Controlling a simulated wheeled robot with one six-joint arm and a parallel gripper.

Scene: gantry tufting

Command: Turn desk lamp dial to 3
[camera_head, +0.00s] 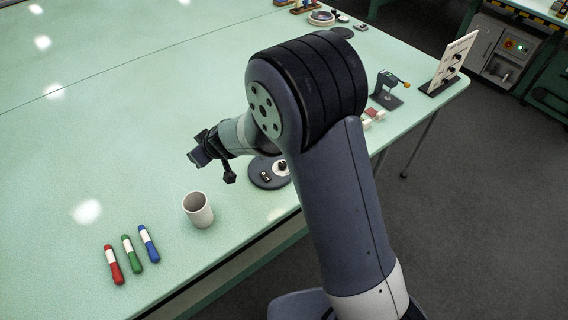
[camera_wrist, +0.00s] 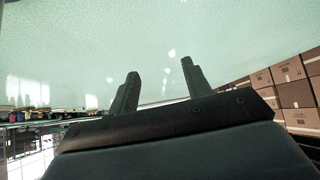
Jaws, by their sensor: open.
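A dark round base (camera_head: 258,180), which looks like the desk lamp's foot, stands near the table's front edge in the head view. It carries a pale dial with a dark knob (camera_head: 281,167) and a small switch-like part (camera_head: 265,176). My arm covers its right side and anything above it, and the dial's setting is too small to read. My gripper (camera_head: 200,152) is in the air to the upper left of the base, apart from it. In the wrist view my gripper (camera_wrist: 160,68) has its two fingers wide apart with nothing between them.
A white cup (camera_head: 198,211) stands left of the base. Red (camera_head: 113,265), green (camera_head: 132,254) and blue (camera_head: 149,244) markers lie further left. A small clamp-like device (camera_head: 386,90) and an upright panel with knobs (camera_head: 452,63) stand at right. The table's left is clear.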

